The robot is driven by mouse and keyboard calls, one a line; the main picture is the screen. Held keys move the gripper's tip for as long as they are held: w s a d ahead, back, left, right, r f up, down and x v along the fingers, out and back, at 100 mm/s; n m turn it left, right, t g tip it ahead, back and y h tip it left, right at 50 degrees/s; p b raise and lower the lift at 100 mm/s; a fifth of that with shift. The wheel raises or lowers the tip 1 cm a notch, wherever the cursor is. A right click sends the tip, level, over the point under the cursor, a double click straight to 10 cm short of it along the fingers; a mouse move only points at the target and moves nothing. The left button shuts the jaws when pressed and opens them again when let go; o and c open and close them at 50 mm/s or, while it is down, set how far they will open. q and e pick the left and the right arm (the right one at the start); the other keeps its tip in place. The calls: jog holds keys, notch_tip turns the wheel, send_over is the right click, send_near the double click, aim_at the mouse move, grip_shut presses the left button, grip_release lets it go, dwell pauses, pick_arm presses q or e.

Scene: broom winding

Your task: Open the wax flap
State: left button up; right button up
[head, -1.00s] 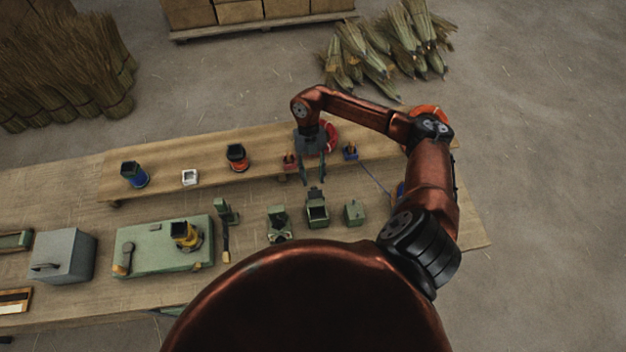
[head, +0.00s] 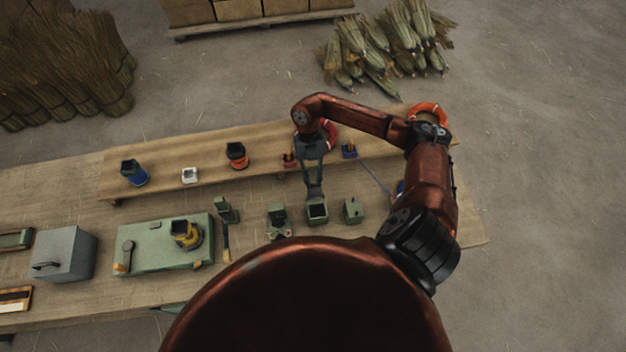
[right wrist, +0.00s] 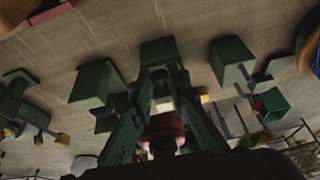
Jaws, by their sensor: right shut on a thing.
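A small green open-topped box (head: 317,213) stands on the table at the centre right in the head view. At its far edge is a dark upright piece that looks like its flap (head: 315,193). My right gripper (head: 314,186) reaches down to this piece, its fingers close together and shut on it. The fingers partly hide the piece. In the right wrist view my right gripper (right wrist: 161,78) has its fingertips together in front of a green block-like part (right wrist: 158,52). The exact grip is dark and hard to make out. My left gripper is in neither view.
Green fixtures stand close on both sides, one at left (head: 277,218) and one at right (head: 352,210). Behind is a raised wooden shelf (head: 210,171) with coloured cups. A green plate (head: 150,258) and a grey box (head: 65,256) lie further left.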

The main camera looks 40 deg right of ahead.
aim_at(314, 186)
grip_shut()
jog(key=shift+s+a+r+t+h+p, duration=0.1)
jog(key=shift+s+r+t+h+p, duration=0.35)
jog(key=shift+t+p, duration=0.4)
jog(key=shift+s+a+t+h, duration=0.1)
jog(key=shift+t+h, duration=0.15)
jog(key=shift+t, duration=0.1)
jog(key=shift+s+a+r+t+h, duration=0.1)
jog(key=shift+s+a+t+h, duration=0.1)
jog(key=shift+t+h, duration=0.35)
jog(key=shift+y, duration=0.25)
jog(key=o, duration=0.9)
grip_release()
jog(key=shift+c, duration=0.2)
notch_tip(314, 186, up, 12)
jog(key=shift+w, duration=0.15)
